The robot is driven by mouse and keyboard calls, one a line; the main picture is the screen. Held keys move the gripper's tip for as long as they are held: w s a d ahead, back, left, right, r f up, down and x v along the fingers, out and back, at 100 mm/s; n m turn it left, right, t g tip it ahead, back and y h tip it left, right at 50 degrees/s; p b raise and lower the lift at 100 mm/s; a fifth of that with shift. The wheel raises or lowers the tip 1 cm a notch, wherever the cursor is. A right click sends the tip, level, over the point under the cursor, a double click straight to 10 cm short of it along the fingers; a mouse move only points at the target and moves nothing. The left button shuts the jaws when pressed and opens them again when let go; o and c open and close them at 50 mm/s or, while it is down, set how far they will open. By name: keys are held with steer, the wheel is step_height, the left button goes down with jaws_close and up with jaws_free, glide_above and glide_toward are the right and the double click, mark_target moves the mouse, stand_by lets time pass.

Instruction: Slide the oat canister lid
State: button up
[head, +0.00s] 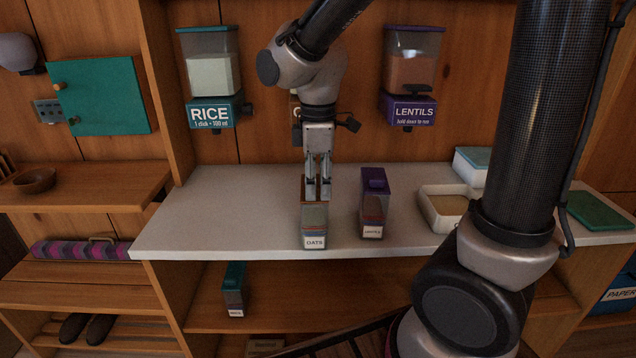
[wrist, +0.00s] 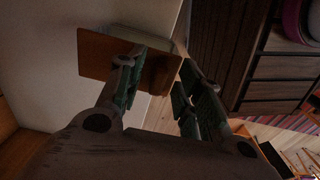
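The oat canister (head: 314,228), with an OATS label on its front, stands upright near the front edge of the pale counter (head: 240,200). Its flat brown lid (wrist: 97,57) shows in the wrist view, partly covered by a finger. In the head view my fingers hide much of the canister's top. My gripper (head: 318,195) points down over the canister. In the wrist view its fingers (wrist: 160,92) stand apart, one in front of the lid and one near its right edge. I see nothing held between them; contact with the lid is unclear.
A purple-topped canister (head: 373,208) stands close on the right. An open pale box (head: 430,217) is farther right. Rice (head: 210,75) and lentils (head: 412,75) dispensers hang on the back wall. The counter left of the oats is clear. A teal-topped canister (head: 234,290) sits on the shelf below.

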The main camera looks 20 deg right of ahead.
mark_target(317, 186)
step_height(317, 186, up, 12)
stand_by(0.4)
steer(key=shift+f, duration=0.1)
steer(key=s+d+f+m+t, duration=0.3)
steer(key=s+d+m+t, duration=0.1)
steer(key=s+d+m, duration=0.9)
steer(key=d+m, duration=0.1)
steer(key=d, duration=0.2)
